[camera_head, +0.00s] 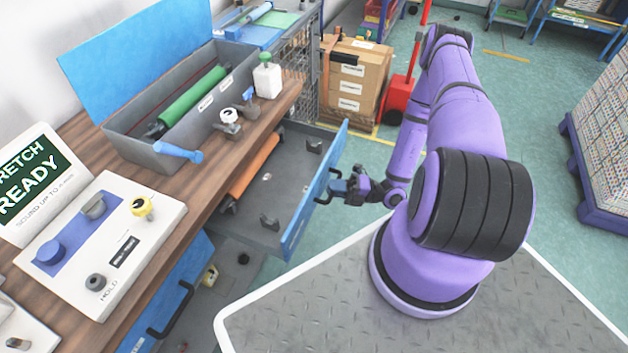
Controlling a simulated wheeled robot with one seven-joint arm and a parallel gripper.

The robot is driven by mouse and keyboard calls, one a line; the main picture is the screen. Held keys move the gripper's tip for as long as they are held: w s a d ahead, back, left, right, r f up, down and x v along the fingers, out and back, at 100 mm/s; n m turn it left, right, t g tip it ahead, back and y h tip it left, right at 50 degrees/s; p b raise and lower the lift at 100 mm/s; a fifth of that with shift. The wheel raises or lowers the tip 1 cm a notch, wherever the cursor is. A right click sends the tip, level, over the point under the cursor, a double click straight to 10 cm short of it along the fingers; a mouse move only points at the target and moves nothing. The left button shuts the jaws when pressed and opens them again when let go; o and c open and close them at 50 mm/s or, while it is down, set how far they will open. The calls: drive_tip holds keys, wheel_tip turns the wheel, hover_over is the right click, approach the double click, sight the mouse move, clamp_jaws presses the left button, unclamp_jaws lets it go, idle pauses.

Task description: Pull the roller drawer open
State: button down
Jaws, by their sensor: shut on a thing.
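The roller drawer (265,218) is pulled out from under the wooden bench, with its grey inside showing. Its blue front (303,212) faces right and carries a dark handle (322,187). An orange roller (252,168) lies inside along the bench side, next to small dark brackets. My gripper (340,188) is at the handle, with its jaws shut on it. The fingertips are small and partly merge with the handle in the picture.
A control box (150,248) and a grey bin (150,150) with a green roller stand on the bench (200,185). A lower blue drawer (165,300) is below. Cartons (352,85) and a red cart (398,98) stand behind.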

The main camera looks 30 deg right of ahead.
drive_tip(key=shift+s+d, duration=0.65)
drive_tip(key=shift+s, duration=0.2)
drive_tip(key=shift+s+d, duration=0.6)
drive_tip(key=shift+s, duration=0.2)
drive_tip(key=c, duration=1.1)
unclamp_jaws()
drive_tip(key=shift+c, duration=0.2)
drive_tip(key=v, duration=1)
drive_tip(key=shift+s+d, duration=0.2)
drive_tip(key=shift+d, duration=0.15)
drive_tip(key=shift+f, duration=0.1)
